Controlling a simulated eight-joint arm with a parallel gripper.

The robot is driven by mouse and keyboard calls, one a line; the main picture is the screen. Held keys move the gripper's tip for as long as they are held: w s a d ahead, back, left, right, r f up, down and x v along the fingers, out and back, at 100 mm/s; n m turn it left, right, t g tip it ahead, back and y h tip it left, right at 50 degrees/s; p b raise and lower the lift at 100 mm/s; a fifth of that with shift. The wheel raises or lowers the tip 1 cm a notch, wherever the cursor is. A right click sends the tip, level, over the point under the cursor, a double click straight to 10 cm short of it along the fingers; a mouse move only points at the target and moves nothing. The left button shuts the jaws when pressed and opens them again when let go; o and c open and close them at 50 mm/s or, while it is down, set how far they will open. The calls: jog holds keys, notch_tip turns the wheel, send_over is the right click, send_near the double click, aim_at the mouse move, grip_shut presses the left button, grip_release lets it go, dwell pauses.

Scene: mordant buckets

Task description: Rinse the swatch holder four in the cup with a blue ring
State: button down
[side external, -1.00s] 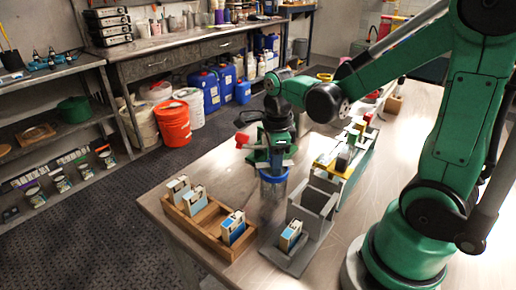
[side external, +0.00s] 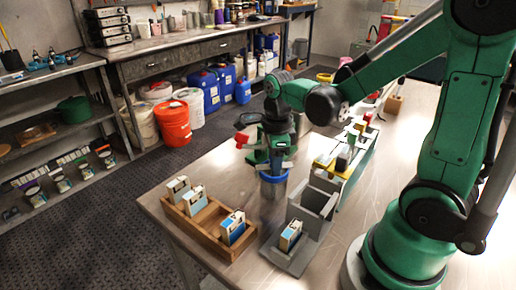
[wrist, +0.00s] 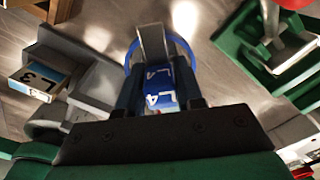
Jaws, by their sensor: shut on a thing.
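My gripper (side external: 271,160) points down right over the cup with a blue ring (side external: 272,179), which stands on the metal table. In the wrist view my gripper (wrist: 156,92) is shut on a blue swatch holder marked L4 (wrist: 158,98). The blue ring (wrist: 129,58) shows around and beyond the holder's far end. The holder lines up with the cup's mouth; how deep it sits in the cup is hidden by the gripper.
A wooden rack (side external: 215,246) with several swatch holders stands left of the cup. A grey stand (side external: 283,259) with one holder is at front right; that holder reads L3 (wrist: 39,78) in the wrist view. A green-sided rack (side external: 352,181) stands behind right.

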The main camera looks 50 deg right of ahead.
jog(key=shift+r, duration=0.3)
jog(key=shift+f, duration=0.3)
jog(key=shift+r, duration=0.3)
jog(key=shift+f, duration=0.3)
jog(key=shift+r, duration=0.3)
dwell(0.4)
jog(key=shift+f, duration=0.3)
jog(key=shift+r, duration=0.25)
jog(key=shift+f, duration=0.25)
jog(key=shift+r, duration=0.25)
dwell(0.5)
